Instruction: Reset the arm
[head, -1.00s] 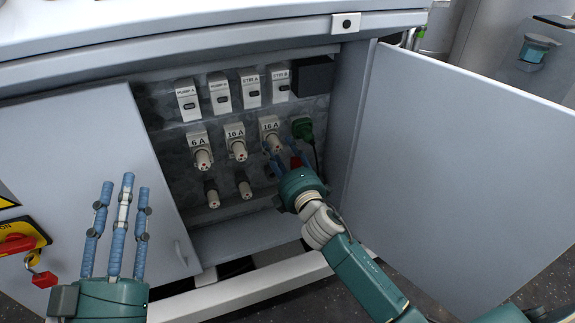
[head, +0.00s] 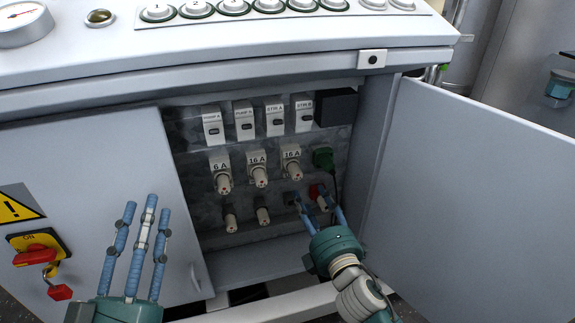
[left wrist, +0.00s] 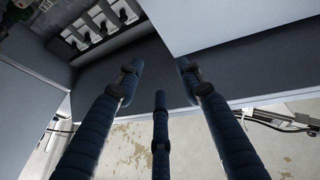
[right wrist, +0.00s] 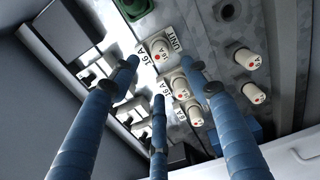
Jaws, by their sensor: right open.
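My right gripper (head: 318,206) is open in front of the lower right of the fuse panel (head: 196,165), in the open cabinet. Its fingertips are near a red part (head: 318,191) with a pale plug; I cannot tell if they touch it. The rightmost 16 A fuse (head: 291,170) is above the fingers. In the right wrist view the fingers (right wrist: 160,80) are spread, with a fuse marked UNIT (right wrist: 161,50) beyond them. My left gripper (head: 142,210) has its fingers extended, apart and empty, before the left cabinet door. It also shows open in the left wrist view (left wrist: 160,80).
The right cabinet door (head: 470,190) stands open beside my right arm. A green plug with a cable (head: 324,159) is at the panel's right. A red switch with a hanging padlock (head: 38,255) is on the left door. Buttons line the console top (head: 110,45).

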